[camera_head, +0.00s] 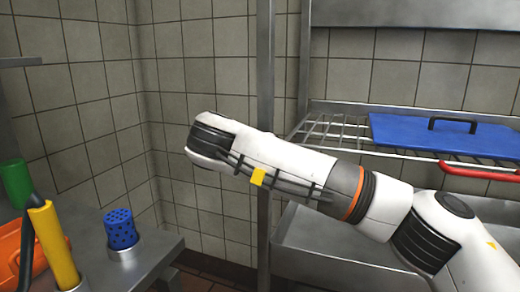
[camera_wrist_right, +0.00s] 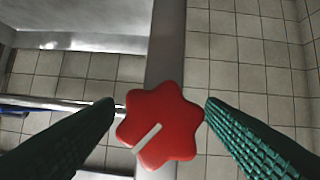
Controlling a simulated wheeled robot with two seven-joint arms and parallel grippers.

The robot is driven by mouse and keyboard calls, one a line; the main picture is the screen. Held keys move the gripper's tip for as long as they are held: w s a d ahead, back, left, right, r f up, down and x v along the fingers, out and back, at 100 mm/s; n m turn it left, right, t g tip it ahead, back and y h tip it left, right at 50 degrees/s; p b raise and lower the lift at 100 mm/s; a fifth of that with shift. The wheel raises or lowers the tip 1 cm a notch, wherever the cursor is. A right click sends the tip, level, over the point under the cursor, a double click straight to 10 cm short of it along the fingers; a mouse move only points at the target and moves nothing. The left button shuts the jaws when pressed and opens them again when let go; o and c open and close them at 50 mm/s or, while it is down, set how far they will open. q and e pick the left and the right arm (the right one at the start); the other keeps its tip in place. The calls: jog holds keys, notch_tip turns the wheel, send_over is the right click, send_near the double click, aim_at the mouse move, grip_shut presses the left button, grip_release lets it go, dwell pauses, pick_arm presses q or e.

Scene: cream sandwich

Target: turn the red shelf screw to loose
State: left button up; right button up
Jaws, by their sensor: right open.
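The red shelf screw (camera_wrist_right: 172,112) is a star-shaped knob with a white line slanting from its centre to the lower left. It sits in front of a metal post in the right wrist view. My right gripper (camera_wrist_right: 160,103) is open, its two green ribbed fingers on the left and right sides of the knob. The fingertips are very near its edges; I cannot tell whether they touch. In the head view, my white right arm crosses in front of the shelf post (camera_head: 265,75), and neither the screw nor the gripper's fingers show. My left gripper is out of view.
A wire shelf (camera_head: 335,128) carries a blue lidded pan or board (camera_head: 450,137) with a dark handle. A red handle (camera_head: 478,172) juts from the shelf's front. A grey counter at left holds a blue perforated cup (camera_head: 120,230) and yellow and green bottles (camera_head: 52,245).

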jog(key=c, duration=1)
jog(key=shift+o, duration=0.2)
jog(key=shift+n+h+b, duration=0.35)
jog(key=shift+n+h, duration=0.05)
jog(key=shift+n, duration=0.1)
jog(key=o, duration=1)
jog(key=shift+c, duration=0.2)
jog(key=shift+s+a, duration=0.1)
jog(key=v, duration=1.1)
jog(key=shift+s+r, duration=0.3)
jog(key=shift+a, duration=0.1)
